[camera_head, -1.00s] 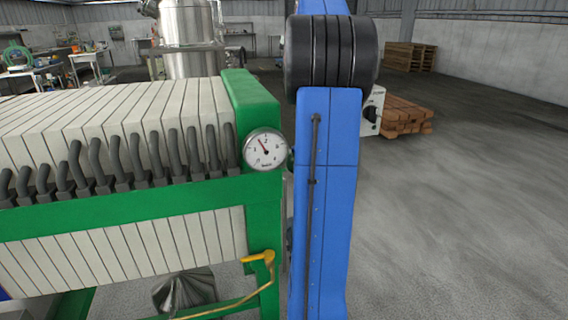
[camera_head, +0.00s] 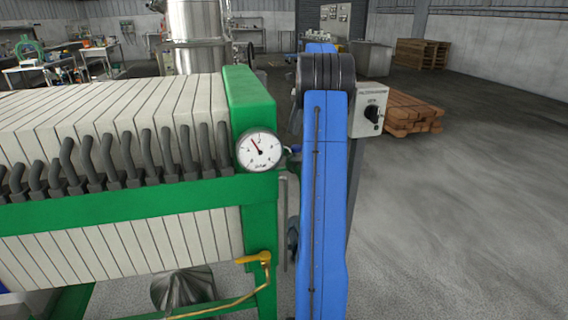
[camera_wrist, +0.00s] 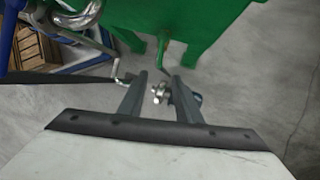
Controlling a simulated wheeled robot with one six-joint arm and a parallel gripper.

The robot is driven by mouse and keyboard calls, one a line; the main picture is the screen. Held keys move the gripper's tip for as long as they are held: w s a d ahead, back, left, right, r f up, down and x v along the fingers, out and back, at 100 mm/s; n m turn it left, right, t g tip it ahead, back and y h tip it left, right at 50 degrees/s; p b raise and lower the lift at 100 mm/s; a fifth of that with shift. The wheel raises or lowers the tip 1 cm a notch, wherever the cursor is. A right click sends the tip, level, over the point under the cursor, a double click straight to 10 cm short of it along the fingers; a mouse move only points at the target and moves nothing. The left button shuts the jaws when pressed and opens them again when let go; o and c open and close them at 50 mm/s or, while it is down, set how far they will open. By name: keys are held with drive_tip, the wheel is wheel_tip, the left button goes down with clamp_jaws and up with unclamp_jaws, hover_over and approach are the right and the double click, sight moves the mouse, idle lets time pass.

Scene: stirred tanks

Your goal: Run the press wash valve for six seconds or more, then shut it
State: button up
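The filter press has pale plates (camera_head: 95,115) in a green frame (camera_head: 252,105), with a round dial gauge (camera_head: 259,151) at its right end. A yellow lever (camera_head: 254,258) with a yellow pipe sits low on the frame's right leg; I cannot tell whether it is the wash valve. My gripper (camera_wrist: 156,76) is open in the wrist view, its two fingers apart. A small metal fitting (camera_wrist: 160,93) shows between them; I cannot tell whether they touch it. The head view does not clearly show my gripper, as my blue arm blocks the space right of the press.
A grey box with a black knob (camera_head: 372,113) stands behind my arm; its label is too small to read. Wooden planks (camera_head: 412,113) lie behind it. A steel tank (camera_head: 196,40) stands at the back. The floor at right (camera_head: 460,200) is clear.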

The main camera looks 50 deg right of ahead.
drive_tip(key=x, duration=1.5)
drive_tip(key=shift+a+f, duration=0.1)
drive_tip(key=shift+f, duration=0.05)
drive_tip(key=shift+c, duration=0.3)
clamp_jaws()
